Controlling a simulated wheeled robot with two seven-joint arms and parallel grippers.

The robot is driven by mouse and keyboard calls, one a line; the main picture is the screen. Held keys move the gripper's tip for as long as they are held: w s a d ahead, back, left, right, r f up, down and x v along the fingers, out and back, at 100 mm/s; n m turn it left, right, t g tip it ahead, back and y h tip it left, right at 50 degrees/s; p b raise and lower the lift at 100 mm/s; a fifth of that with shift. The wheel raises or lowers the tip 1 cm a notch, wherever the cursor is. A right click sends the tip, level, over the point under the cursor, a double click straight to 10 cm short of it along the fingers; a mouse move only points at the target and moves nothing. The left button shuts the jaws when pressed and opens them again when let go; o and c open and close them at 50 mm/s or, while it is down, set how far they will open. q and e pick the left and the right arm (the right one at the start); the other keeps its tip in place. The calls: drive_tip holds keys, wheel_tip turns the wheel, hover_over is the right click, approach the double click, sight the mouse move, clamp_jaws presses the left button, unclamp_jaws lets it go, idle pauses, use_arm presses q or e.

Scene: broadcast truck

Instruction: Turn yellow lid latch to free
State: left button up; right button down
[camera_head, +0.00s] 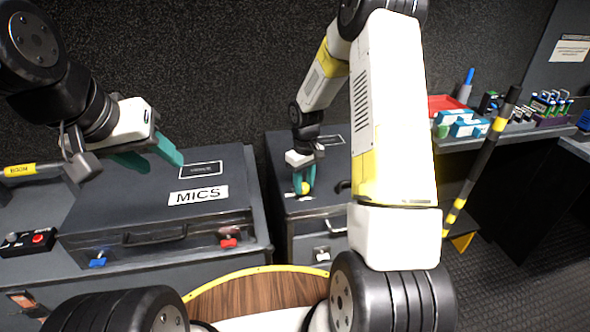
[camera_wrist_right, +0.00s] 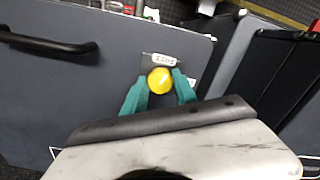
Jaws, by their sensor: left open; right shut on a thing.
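The yellow lid latch (camera_wrist_right: 160,80) is a round knob on the lid of a dark grey case, beside a small white label (camera_wrist_right: 163,58). It also shows in the head view (camera_head: 304,188). My right gripper (camera_wrist_right: 160,92) has its teal fingers on both sides of the knob and is shut on it. In the head view the right gripper (camera_head: 303,182) points down at the lid. My left gripper (camera_head: 150,160) is open and empty above the case labelled MICS (camera_head: 210,170), at the left.
The MICS case has a blue latch (camera_head: 97,263) and a red latch (camera_head: 228,243) on its front. A control box (camera_head: 28,241) with a red button sits at the left. A red tray (camera_head: 446,104) and small items stand on the right counter. A striped pole (camera_head: 480,165) leans nearby.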

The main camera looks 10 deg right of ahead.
sight(304, 186)
drive_tip(key=shift+n, duration=1.2)
drive_tip(key=c, duration=1)
unclamp_jaws()
drive_tip(key=shift+o, duration=0.2)
drive_tip(key=shift+r, duration=0.1)
wheel_tip(304, 186, up, 8)
drive_tip(key=shift+f, duration=0.15)
